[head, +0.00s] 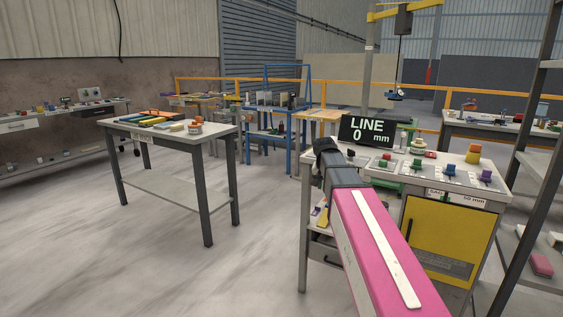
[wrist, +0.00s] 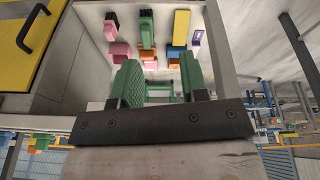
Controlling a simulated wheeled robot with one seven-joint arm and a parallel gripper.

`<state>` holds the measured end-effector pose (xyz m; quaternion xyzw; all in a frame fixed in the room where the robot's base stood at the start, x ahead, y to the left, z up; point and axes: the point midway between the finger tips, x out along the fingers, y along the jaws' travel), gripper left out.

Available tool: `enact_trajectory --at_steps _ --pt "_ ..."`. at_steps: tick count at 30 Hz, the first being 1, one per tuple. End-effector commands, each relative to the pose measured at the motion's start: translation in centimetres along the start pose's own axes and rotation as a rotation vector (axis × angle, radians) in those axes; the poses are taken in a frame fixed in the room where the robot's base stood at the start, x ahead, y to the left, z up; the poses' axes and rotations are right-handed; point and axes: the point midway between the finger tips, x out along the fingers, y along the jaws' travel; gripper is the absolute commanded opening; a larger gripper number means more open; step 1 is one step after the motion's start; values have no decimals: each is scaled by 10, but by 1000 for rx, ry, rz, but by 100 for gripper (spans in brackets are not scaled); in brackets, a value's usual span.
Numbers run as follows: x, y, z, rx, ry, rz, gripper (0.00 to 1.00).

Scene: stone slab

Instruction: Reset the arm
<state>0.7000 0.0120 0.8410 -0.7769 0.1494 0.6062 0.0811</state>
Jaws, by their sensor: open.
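My gripper (wrist: 158,75) shows in the wrist view, with two green ribbed finger pads spread apart on a dark mount. Nothing is held between them. A pale shelf surface with several coloured pieces lies beyond the fingers, including a yellow piece (wrist: 181,27) and a pink piece (wrist: 119,50). In the head view my pink arm reaches forward at the left side of the workbench (head: 497,190). My fingers cannot be made out in that view.
The workbench has a yellow door (head: 435,238), coloured knobs and a black LINE 0 mm display (head: 364,131). A table (head: 110,124) with coloured pieces stands left. A dark-framed rack (head: 532,165) stands close right. Open floor lies at left front.

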Motion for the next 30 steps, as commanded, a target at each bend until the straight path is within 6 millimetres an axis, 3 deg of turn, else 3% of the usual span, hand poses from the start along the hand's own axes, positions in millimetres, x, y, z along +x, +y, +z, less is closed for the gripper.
enact_trajectory --at_steps 1,6,15,24,30 --pt "19 5 19 -21 -18 -2 40" --pt "70 17 66 -89 -65 -15 40" --pt "145 40 154 -201 -145 -45 40" --pt "196 62 240 -295 -214 -83 40" --pt "209 69 266 -323 -235 -96 40"
